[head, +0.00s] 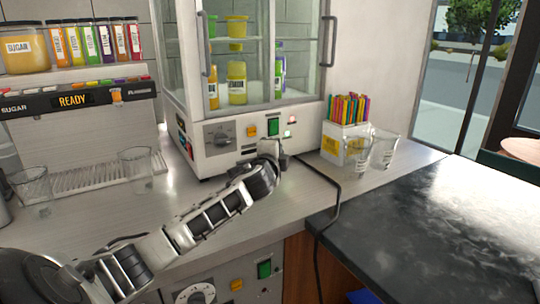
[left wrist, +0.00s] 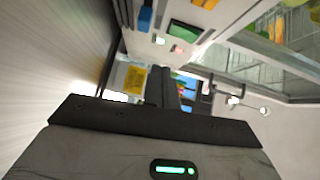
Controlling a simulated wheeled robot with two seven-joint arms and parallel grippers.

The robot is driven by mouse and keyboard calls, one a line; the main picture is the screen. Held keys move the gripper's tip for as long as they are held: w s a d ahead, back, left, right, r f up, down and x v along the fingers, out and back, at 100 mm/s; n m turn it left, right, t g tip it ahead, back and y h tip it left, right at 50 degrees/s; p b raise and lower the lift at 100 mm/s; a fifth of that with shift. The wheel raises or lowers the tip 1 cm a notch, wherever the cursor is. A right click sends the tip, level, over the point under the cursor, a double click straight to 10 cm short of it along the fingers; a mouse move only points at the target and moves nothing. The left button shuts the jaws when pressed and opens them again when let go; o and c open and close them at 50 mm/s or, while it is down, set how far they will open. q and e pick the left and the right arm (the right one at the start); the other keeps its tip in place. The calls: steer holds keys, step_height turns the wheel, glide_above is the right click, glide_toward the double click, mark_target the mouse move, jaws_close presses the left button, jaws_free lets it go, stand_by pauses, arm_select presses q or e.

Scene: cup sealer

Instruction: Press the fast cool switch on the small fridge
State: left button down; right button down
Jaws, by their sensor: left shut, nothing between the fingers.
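The small fridge (head: 245,105) has glass doors and a white lower front panel. I cannot read which one is the fast cool switch. My left gripper (head: 278,152) is in front of the panel, just below the green rectangle; I cannot tell if it touches. In the left wrist view the left gripper's fingers (left wrist: 165,88) are shut and empty, with the green rectangle (left wrist: 190,28) and a lit light (left wrist: 178,49) beyond. My right gripper is out of view.
A white box of colourful sticks (head: 345,143) and clear cups (head: 383,150) stand right of the fridge. A black cable (head: 336,195) runs over the counter edge. A dark countertop (head: 440,215) is clear.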

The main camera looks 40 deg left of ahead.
arm_select(q)
steer(key=v, duration=0.5)
steer(key=shift+f+p, duration=0.3)
steer(key=shift+p, duration=0.05)
